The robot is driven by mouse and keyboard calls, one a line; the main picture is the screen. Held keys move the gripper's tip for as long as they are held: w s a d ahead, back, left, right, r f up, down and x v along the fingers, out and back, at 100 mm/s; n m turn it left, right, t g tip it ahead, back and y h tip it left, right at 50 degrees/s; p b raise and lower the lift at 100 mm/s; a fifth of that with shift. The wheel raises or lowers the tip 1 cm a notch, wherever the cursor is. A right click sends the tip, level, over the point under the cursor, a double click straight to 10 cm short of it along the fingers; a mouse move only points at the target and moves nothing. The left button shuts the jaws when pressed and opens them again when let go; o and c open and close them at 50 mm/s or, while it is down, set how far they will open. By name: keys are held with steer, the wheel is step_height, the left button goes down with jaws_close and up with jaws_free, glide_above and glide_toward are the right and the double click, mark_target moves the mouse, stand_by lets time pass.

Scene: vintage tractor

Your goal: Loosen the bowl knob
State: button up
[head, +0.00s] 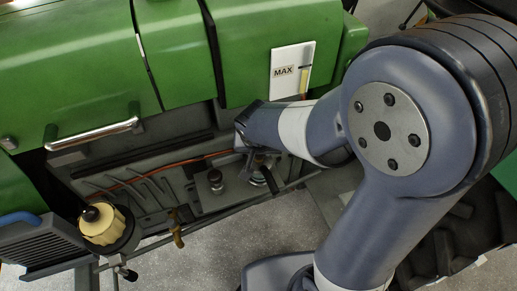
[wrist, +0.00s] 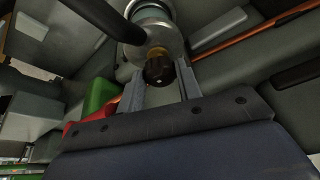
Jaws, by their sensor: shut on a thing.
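The bowl knob (wrist: 158,71) is a small dark ribbed knob in the wrist view, with a brass collar above it. It sits against a round grey metal and glass bowl assembly (wrist: 150,20). My gripper (wrist: 161,82) has one grey finger on each side of the knob and is shut on it. In the head view my gripper (head: 247,143) reaches down beside the green tractor's engine side, near a round metal fitting (head: 262,176). The knob is hidden there behind my gripper and the engine parts.
The green hood (head: 70,55) overhangs the engine bay. A cream-coloured cap (head: 105,225) stands at lower left. An orange line (head: 165,168) and a thin rod run close by. A dark bar (wrist: 95,18) crosses near the bowl.

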stand_by(0.3)
steer(key=o, duration=1)
steer(key=shift+c, duration=0.2)
